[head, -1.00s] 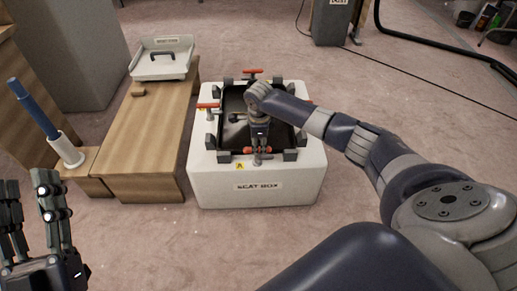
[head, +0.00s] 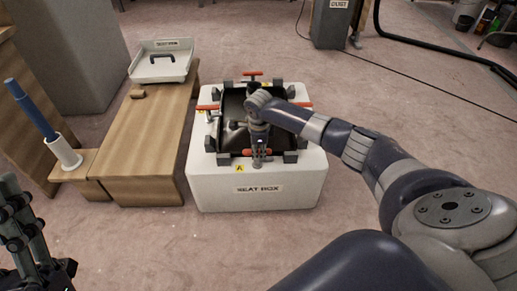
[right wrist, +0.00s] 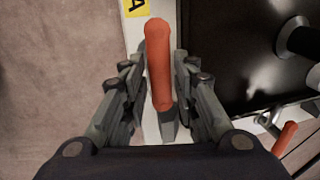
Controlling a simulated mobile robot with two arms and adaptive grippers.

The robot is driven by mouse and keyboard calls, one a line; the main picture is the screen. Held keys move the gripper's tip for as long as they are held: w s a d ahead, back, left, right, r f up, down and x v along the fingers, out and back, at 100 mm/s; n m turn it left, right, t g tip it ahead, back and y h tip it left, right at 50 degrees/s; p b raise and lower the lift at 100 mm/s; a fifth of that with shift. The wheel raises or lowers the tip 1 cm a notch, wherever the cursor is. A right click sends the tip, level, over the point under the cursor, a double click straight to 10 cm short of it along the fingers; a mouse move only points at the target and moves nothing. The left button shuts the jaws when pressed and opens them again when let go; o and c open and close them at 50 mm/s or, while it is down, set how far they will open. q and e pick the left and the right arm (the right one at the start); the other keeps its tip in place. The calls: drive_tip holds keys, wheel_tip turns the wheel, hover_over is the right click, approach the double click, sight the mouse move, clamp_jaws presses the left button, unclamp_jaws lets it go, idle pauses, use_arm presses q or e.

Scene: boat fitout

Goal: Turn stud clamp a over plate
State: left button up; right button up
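Stud clamp a, with an orange handle (right wrist: 158,65), stands at the front edge of the white seat box (head: 258,201), by the yellow A label (head: 239,169). The black plate (head: 233,103) lies on the box top; it also shows in the right wrist view (right wrist: 235,55). My right gripper (head: 258,158) points down over the clamp. In the right wrist view my right gripper's fingers (right wrist: 158,75) stand on both sides of the handle, with a visible gap at least on the left. The handle points away from the plate's edge line only slightly. My left gripper (head: 22,215) is empty, fingers apart, partly cut off.
Other orange-handled clamps stand at the back (head: 252,74), left (head: 208,107) and right of the box. Dark blocks surround the plate. A wooden bench (head: 145,140) with a white tray (head: 160,75) and a blue-handled tool (head: 30,108) stands left.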

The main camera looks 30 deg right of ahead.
clamp_jaws()
